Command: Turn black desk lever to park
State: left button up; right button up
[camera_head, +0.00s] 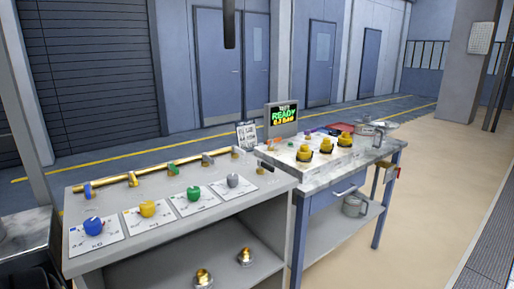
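I cannot make out a black lever for certain on either bench. The grey bench (180,243) on the left carries a blue knob (93,226), a yellow knob (148,208), a green knob (193,193) and a grey knob (232,180) on white marked plates. Behind them runs a brass pipe (155,174) with small coloured handles. The right-hand desk (277,163) has several yellow-and-black knobs, among them a front one (303,153), and small buttons. A small screen (282,116) behind them shows "READY" in green. Neither of my grippers is in view.
Brass fittings (245,257) stand on the left bench's lower shelf. Metal vessels (370,128) stand at the desk's right end. A dark vertical object (229,22) hangs at the top. The floor (430,180) on the right is clear.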

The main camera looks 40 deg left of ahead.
aim_at(261, 165)
jog(key=u, duration=0.95)
jog(key=i, duration=1.25)
jog(key=u, duration=1.45)
jog(key=i, duration=0.25)
jog(key=u, duration=0.1)
